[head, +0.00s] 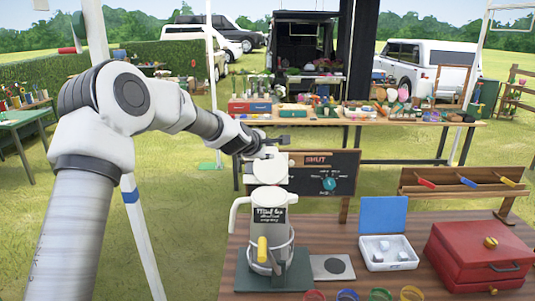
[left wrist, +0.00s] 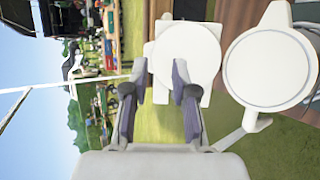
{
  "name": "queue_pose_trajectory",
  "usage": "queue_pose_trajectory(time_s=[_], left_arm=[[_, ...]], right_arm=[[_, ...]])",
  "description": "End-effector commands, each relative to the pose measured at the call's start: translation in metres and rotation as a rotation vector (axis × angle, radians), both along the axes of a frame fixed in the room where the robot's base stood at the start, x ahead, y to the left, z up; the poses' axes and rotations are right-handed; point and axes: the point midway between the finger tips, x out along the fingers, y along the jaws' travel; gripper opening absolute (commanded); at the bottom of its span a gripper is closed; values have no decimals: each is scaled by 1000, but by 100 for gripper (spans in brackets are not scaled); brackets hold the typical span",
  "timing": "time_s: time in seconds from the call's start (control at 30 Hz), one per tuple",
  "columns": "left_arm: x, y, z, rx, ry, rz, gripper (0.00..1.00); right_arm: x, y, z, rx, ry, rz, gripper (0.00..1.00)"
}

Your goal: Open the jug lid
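The white jug (head: 270,226) stands upright on a dark green base (head: 272,278), with a black label, a yellow lever and a handle to the left. Its round pale top (left wrist: 268,68) shows at right in the left wrist view. Just beyond it is a white round disc with a squarish part (left wrist: 190,50); this disc also shows above the jug in the head view (head: 269,172). I cannot tell whether it is the raised lid. My left gripper (left wrist: 160,68) has its fingers apart, over the near part of the disc; contact is unclear. My right gripper is out of view.
A dark board marked "SHUT" (head: 318,173) stands behind the jug. A grey plate (head: 332,267), an open white box with a blue lid (head: 383,214) and a red toolbox (head: 482,254) are to the right. Several coloured rings lie along the front.

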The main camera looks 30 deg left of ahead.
Motion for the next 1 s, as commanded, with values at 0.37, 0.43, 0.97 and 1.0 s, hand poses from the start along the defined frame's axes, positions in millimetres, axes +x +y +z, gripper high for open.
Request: queue_pose_trajectory(time_s=[0.37,0.43,0.97,1.0], left_arm=[[-4,0,3,-3,-2,1,32],[-11,-1,7,-3,-3,2,32],[-103,-11,59,-2,-3,1,32],[-105,-11,60,0,-2,0,32]], right_arm=[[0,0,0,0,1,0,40],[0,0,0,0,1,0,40],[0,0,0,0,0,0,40],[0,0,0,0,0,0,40]])
